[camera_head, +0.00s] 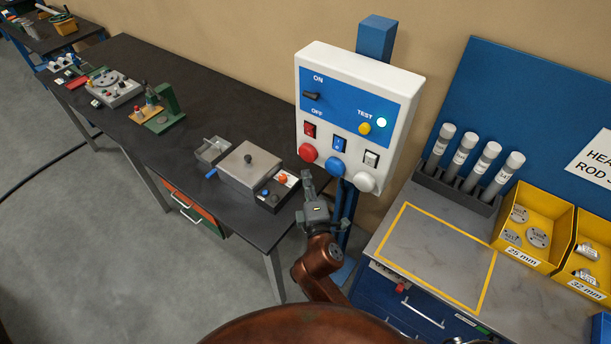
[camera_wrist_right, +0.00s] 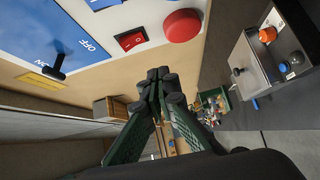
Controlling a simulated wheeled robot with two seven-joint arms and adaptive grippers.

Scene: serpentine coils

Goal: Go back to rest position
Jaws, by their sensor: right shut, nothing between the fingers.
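My right gripper (camera_head: 311,187) is raised in front of the lower left of a white and blue control panel (camera_head: 350,95). Its fingers are shut and empty, and they also show in the right wrist view (camera_wrist_right: 158,88). My left gripper is not in view.
A dark bench (camera_head: 150,60) on the left holds a grey box (camera_head: 250,163), a small control box (camera_head: 278,190) and a green fixture (camera_head: 165,105). The yellow-outlined area is clear.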

